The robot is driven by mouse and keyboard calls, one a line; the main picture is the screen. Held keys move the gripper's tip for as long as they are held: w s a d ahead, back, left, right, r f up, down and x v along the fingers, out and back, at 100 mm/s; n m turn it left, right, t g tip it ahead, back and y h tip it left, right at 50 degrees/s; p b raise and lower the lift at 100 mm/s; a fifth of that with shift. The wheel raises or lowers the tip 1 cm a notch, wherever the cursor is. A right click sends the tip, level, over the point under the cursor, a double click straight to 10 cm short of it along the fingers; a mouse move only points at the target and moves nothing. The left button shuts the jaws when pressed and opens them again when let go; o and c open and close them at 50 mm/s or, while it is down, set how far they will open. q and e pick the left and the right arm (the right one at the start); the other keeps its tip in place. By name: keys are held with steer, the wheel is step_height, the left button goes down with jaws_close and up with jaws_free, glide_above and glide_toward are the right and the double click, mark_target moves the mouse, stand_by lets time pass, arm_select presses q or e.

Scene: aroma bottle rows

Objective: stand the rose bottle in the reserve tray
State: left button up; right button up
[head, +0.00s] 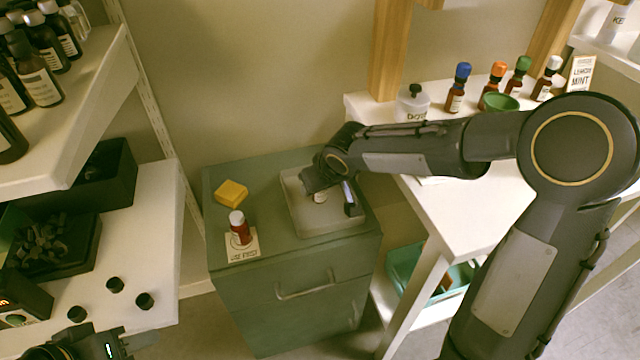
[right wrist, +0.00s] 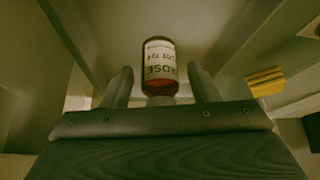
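The rose bottle (right wrist: 158,67), brown with a white label reading ROSE, lies between the fingers of my right gripper (right wrist: 160,85). A gap shows on each side of it, so the fingers are open around it. In the head view the right gripper (head: 328,196) is down at the grey reserve tray (head: 297,215) on the green cabinet. It hides most of the bottle (head: 320,197), whose pale label just shows within the tray's outline. Whether its base touches the tray floor is hidden. My left gripper (head: 82,346) is at the bottom left edge, partly cut off.
A white-capped red bottle (head: 240,228) stands on a card on the cabinet (head: 290,290), near a yellow block (head: 231,193). Bottles with coloured caps (head: 458,88) line the white table at right. Small black caps (head: 115,285) lie on the left shelf.

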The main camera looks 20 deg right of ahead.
steer(key=shift+r+p, duration=0.35)
steer(key=shift+p, duration=0.05)
steer(key=p+v, duration=0.3)
steer(key=v, duration=0.9)
steer(key=s+d+f+m+y, duration=0.1)
steer(key=s+d+m, duration=0.1)
steer(key=s, duration=0.9)
steer(key=s+d+f+m+y, duration=0.1)
steer(key=s+d+m, duration=0.1)
steer(key=s, duration=0.9)
steer(key=shift+d+f, duration=0.2)
steer(key=shift+f, duration=0.1)
steer(key=shift+s, duration=0.1)
step_height(320, 180, up, 20)
steer(key=p, duration=2)
steer(key=shift+r, duration=0.2)
